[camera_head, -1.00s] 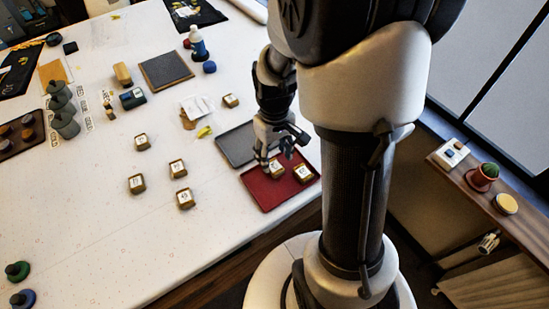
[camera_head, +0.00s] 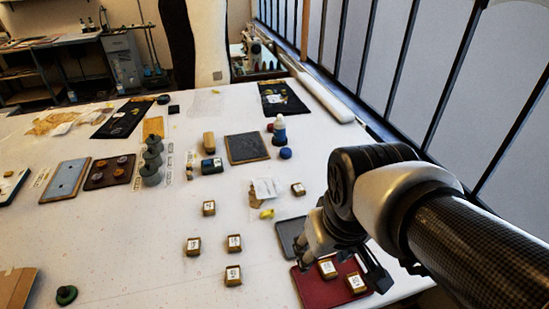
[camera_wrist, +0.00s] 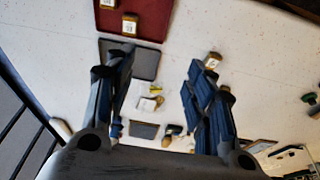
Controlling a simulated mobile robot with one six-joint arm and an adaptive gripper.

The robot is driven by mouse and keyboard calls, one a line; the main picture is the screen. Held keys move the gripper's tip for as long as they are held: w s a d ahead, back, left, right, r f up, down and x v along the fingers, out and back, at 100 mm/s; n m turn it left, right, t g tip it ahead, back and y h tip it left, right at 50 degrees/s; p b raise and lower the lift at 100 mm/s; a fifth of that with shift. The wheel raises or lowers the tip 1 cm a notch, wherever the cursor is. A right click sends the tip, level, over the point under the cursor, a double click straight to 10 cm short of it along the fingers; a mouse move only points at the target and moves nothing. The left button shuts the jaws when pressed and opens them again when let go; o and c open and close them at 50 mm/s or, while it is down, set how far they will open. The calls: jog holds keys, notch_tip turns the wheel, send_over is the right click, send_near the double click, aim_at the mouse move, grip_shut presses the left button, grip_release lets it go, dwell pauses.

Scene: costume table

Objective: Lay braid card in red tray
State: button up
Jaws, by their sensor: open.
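The red tray (camera_head: 316,293) lies at the near right of the table, and its edge shows at the top of the wrist view (camera_wrist: 165,12). Two small gold-brown blocks with white labels, one (camera_head: 327,268) and another (camera_head: 356,282), sit in it; one shows in the wrist view (camera_wrist: 130,24). I cannot tell which item is the braid card; the labels are too small to read. My gripper (camera_wrist: 155,90) is open with nothing between its fingers. In the head view it is by the tray's back edge, partly hidden by my arm.
A grey tray (camera_head: 284,231) adjoins the red tray behind. Several similar labelled blocks (camera_head: 234,243) stand to the left. A paper packet (camera_head: 266,188) and a yellow piece (camera_head: 267,214) lie further back.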

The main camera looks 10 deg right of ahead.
jog(key=shift+t, duration=0.7)
jog(key=s, duration=0.1)
jog(key=s+a+r, duration=0.1)
jog(key=s, duration=0.1)
jog(key=s+a, duration=0.1)
jog(key=shift+s+a+r, duration=0.1)
jog(key=shift+s+r, duration=0.2)
